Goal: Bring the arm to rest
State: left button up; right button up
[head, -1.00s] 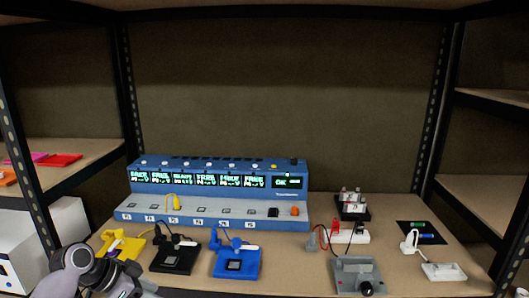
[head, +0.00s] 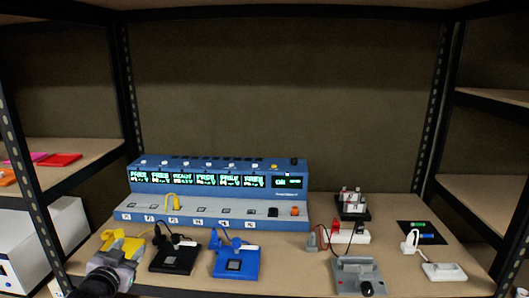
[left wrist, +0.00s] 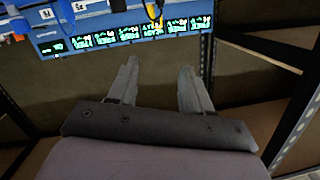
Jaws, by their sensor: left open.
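My left arm (head: 112,272) shows at the lower left of the head view, in front of the shelf board and over the yellow holder (head: 122,244). In the left wrist view my left gripper (left wrist: 159,68) is open, with its two fingers apart and nothing between them. That view is turned upside down, and the blue device with its row of displays (left wrist: 125,34) lies beyond the fingertips. My right arm and gripper do not show.
The blue multi-display device (head: 215,190) stands at the back of the board (head: 300,262). In front are a black holder (head: 175,256), a blue holder (head: 236,262) and a grey box with a black knob (head: 358,275). A white power strip (head: 350,237) lies at the right. Dark posts (head: 127,120) frame the shelf.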

pick_arm(q)
jog(key=s+d+f+g+h, duration=0.15)
jog(key=s+d+f, duration=0.25)
jog(key=s+f, duration=0.4)
jog(key=s+d+f+g+h, duration=0.15)
jog(key=s+d+f, duration=0.25)
jog(key=s+f, duration=0.4)
jog(key=s+d+f+g, duration=0.1)
jog(key=s+d+f, duration=0.1)
jog(key=s, duration=0.6)
jog(key=s+d+f+g, duration=0.2)
jog(key=s+d, duration=0.1)
jog(key=s, duration=0.6)
jog(key=shift+f+n, duration=0.2)
jog(key=shift+n, duration=0.2)
jog(key=shift+s, duration=0.1)
